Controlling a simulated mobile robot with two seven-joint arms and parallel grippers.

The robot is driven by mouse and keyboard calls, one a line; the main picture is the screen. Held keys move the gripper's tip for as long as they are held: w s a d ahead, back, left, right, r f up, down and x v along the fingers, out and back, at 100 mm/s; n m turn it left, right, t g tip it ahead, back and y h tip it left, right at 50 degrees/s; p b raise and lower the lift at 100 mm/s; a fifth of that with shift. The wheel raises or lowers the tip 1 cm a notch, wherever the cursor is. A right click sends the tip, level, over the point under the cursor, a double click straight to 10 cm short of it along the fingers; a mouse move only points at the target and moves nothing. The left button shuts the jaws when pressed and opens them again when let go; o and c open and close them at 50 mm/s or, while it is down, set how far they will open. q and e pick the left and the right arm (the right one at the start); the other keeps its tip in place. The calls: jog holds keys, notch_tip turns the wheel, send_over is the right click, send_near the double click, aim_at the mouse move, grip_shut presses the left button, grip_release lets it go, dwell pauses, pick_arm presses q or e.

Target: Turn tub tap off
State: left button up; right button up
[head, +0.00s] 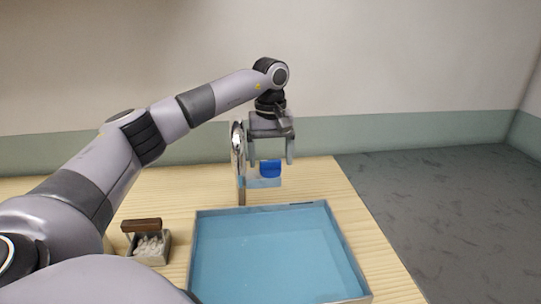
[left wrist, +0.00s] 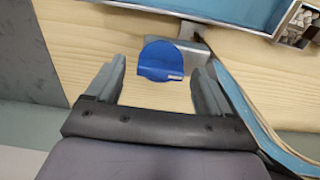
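The tap has a blue handle (head: 270,169) and a tall curved metal spout (head: 238,150) at the tub's back edge. In the left wrist view the blue handle (left wrist: 161,62) lies ahead, between the finger lines, with a gap on each side. My left gripper (head: 271,160) is open and empty, pointing down above the handle; its two fingers also show in the left wrist view (left wrist: 160,78). The tub (head: 260,207) is shallow and light blue inside. I cannot tell whether water runs from the spout. My right gripper is not in view.
A small grey box (head: 150,260) with white pebbles and a brown bar on top stands left of the tub. Both stand on a pale wooden table (head: 335,185). Grey floor (head: 430,200) lies open to the right, with a wall behind.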

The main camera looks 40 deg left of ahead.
aim_at(271, 160)
pick_arm(q)
jog(key=shift+r, duration=3.55)
